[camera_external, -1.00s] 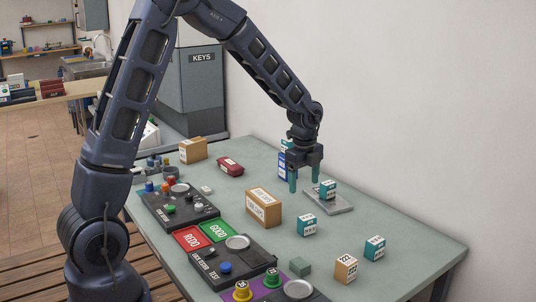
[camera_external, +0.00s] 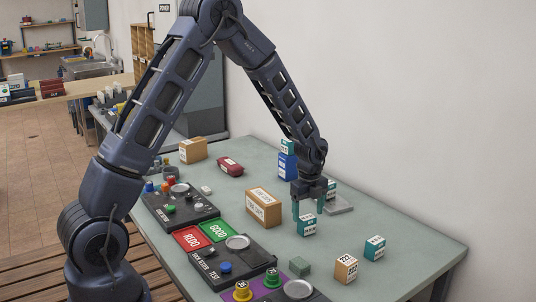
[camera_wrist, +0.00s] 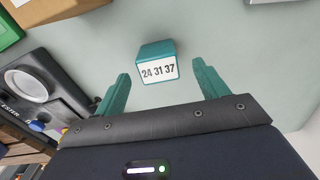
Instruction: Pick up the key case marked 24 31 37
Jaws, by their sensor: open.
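The key case marked 24 31 37 (camera_wrist: 157,64) is a small teal block with a white label, readable in the wrist view. It lies on the table ahead of my gripper (camera_wrist: 158,92), roughly centred between the two teal fingers and apart from them. My gripper is open and empty. In the external view my gripper (camera_external: 308,206) hangs low, just above and behind a teal case (camera_external: 306,226) with a white label, which appears to be the same one. Its label is too small to read there.
A cardboard box (camera_external: 263,207) stands close left of my gripper. A grey plate (camera_external: 338,205) with another teal case (camera_external: 331,189) is at the right. More cases (camera_external: 374,248) (camera_external: 345,268) stand nearer the front. A black tester panel (camera_external: 225,262) lies front left.

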